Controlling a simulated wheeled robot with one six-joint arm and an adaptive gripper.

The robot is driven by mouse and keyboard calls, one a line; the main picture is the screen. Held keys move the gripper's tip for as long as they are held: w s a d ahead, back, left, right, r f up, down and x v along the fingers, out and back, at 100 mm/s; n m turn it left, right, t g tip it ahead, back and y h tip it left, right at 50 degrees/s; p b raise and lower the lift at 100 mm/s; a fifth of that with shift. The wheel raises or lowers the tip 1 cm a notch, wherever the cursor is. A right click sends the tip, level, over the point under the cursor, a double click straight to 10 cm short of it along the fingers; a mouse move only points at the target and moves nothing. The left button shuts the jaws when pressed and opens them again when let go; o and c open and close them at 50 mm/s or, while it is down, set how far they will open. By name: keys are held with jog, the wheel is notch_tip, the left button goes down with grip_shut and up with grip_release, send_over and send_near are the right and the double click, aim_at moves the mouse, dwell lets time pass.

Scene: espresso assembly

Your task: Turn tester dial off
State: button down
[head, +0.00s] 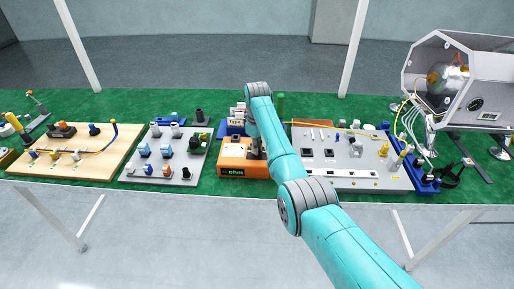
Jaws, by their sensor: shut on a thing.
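The tester is most likely the orange box with a white top (236,150), on the green bench cover at the middle of the head view. A dark label with pale lettering is on its front. My gripper (257,156) is dark and small at the right part of this box's top, under the end of my turquoise arm. It is shut on the tester dial. The dial itself is hidden by the gripper and arm, so its setting cannot be read.
A grey plate with connectors (135,170) stands left of the box. A larger grey board (350,178) stands close on the right. A wooden board (50,170) lies far left. A grey housing with a round vessel (420,62) stands far right. Small signs (236,122) stand behind the box.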

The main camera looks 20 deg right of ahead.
jog(key=shift+n, duration=0.5)
jog(key=c, duration=1.2)
grip_release()
jog(key=shift+c, duration=0.2)
notch_tip(320, 180, up, 12)
